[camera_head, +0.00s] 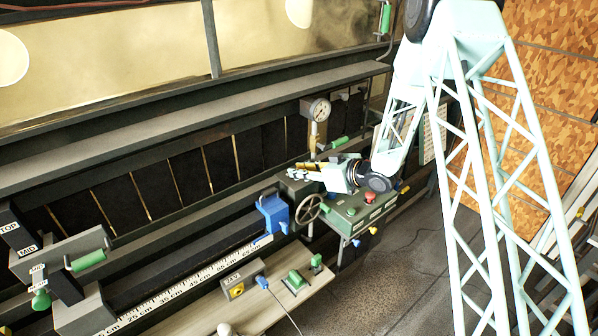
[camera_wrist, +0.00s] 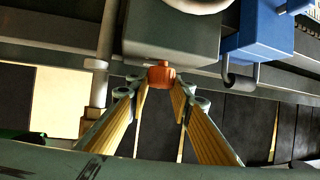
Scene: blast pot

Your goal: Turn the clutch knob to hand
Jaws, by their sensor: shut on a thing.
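A small orange-brown knob (camera_wrist: 161,74) shows in the wrist view on the underside edge of a grey housing (camera_wrist: 170,35). I take it for the clutch knob; no label or pointer on it can be read here. My gripper (camera_wrist: 160,83) has its two yellow-padded fingers on either side of the knob, shut on it at the tips. In the head view my gripper (camera_head: 297,173) reaches left over the green control box (camera_head: 357,212), at the grey housing behind the handwheel. The knob itself is hidden there.
A handwheel (camera_head: 308,209) and a blue block (camera_head: 271,212) sit close to my gripper. A pressure gauge (camera_head: 319,109) on a post stands behind it, with a green-handled lever (camera_head: 338,142) beside it. A red button (camera_head: 365,197) is on the control box. The floor at front is clear.

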